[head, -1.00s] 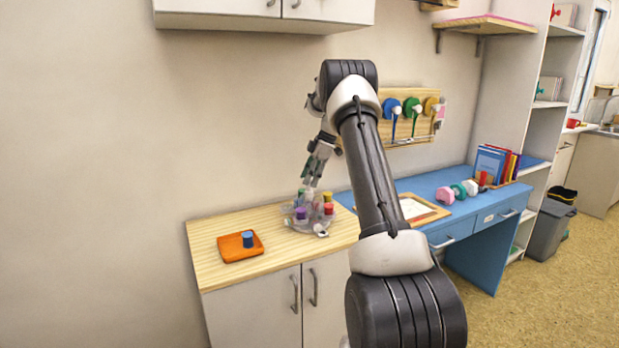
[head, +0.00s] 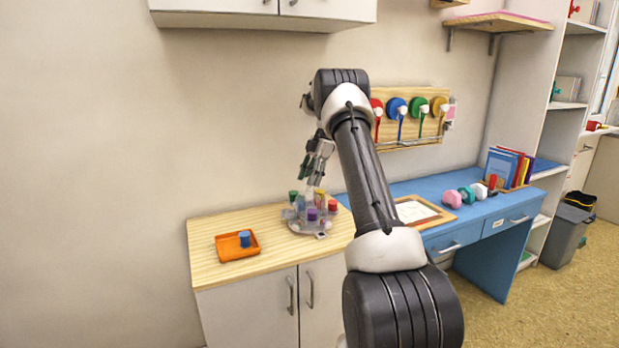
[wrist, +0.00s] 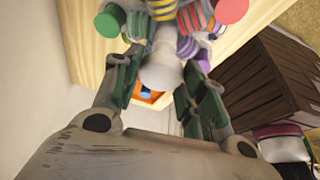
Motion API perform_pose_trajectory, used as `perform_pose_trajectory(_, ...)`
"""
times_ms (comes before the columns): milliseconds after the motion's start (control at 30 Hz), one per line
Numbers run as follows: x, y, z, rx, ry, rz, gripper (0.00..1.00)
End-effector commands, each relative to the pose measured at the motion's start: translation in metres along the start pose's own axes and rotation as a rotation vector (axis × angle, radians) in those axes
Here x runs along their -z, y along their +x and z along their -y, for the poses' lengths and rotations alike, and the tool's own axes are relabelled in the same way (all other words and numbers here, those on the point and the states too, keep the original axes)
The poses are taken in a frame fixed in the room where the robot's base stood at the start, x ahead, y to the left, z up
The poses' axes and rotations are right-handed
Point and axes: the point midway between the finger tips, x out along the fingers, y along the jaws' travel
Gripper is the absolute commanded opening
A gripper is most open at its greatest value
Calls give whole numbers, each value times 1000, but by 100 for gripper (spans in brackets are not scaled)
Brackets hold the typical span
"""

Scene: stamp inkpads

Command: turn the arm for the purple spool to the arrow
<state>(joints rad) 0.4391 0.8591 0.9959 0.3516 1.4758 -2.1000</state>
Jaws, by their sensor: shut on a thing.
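A round spool carousel (head: 304,226) stands on the wooden counter top, its arms carrying spools in several colours. The purple spool (head: 312,214) is at its front right, beside the red spool (head: 333,205). The green spool (head: 293,196) is at the left and the yellow one (head: 319,194) at the back. My gripper (head: 312,181) reaches down over the carousel's middle. In the wrist view, its fingers are shut on a pale central knob (wrist: 162,72), with the spools around it. A small white piece (head: 321,235) sits at the carousel's front edge; I cannot make out an arrow on it.
An orange tray (head: 224,252) with a blue spool (head: 245,238) lies left of the carousel. The blue desk (head: 462,228) to the right holds a framed board (head: 440,216) and colourful pieces.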

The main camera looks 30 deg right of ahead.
Motion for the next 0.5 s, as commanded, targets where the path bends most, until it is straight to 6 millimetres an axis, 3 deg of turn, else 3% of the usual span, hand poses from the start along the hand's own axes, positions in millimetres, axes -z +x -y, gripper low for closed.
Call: perform_pose_trajectory(500, -1, 0, 2, 79, -192, 3, 0)
